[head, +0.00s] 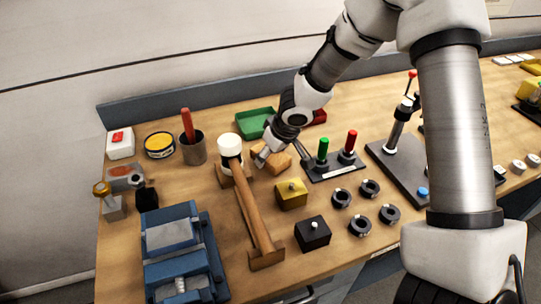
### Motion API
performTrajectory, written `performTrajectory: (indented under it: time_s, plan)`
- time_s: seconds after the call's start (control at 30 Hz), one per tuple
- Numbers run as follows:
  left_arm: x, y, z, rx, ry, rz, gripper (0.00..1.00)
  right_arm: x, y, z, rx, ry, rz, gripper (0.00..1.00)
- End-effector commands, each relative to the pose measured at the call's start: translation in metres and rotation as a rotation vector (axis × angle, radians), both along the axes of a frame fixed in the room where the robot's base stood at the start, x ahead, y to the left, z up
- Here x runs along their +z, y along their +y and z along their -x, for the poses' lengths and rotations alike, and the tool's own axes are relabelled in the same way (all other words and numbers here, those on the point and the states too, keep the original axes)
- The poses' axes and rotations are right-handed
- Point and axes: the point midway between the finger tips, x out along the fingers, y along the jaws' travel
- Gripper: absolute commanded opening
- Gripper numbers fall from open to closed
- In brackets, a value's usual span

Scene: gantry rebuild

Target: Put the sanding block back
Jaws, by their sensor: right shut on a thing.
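The sanding block appears to be the tan-orange block (278,163) in the middle of the bench, right of the white mallet head. My right gripper (268,157) reaches down to it from above and is shut on it. The fingers cover part of the block, and I cannot tell whether it touches the bench top. My left gripper is out of view.
A wooden-handled mallet (247,204) rests on wooden supports left of the block. A gold box (291,197) and a black box (313,236) stand in front. A rack (336,168) with green and red handles is to the right. A green tray (254,124) lies behind.

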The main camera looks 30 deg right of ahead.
Motion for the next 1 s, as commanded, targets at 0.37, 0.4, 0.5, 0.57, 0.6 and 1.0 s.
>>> performTrajectory:
  time_s: [0.37, 0.4, 0.5, 0.57, 0.6, 1.0]
  plan:
    - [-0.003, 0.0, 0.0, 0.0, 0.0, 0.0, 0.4, -0.002, 0.0, 0.0, 0.0, 0.0, 0.0, 0.87]
    - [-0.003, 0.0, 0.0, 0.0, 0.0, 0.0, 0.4, -0.002, 0.0, 0.0, 0.0, 0.0, 0.0, 0.87]
    - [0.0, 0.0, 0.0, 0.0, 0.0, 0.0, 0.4, 0.0, 0.0, 0.0, 0.0, 0.0, 0.0, 0.87]
    - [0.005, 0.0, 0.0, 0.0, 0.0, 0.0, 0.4, 0.005, 0.0, 0.0, 0.0, 0.0, 0.0, 0.87]
    - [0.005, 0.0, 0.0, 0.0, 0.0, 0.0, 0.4, 0.01, -0.001, 0.002, -0.001, -0.001, -0.001, 0.87]
    - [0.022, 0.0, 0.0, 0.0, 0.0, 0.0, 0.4, 0.097, -0.005, 0.038, -0.001, -0.004, -0.002, 0.87]
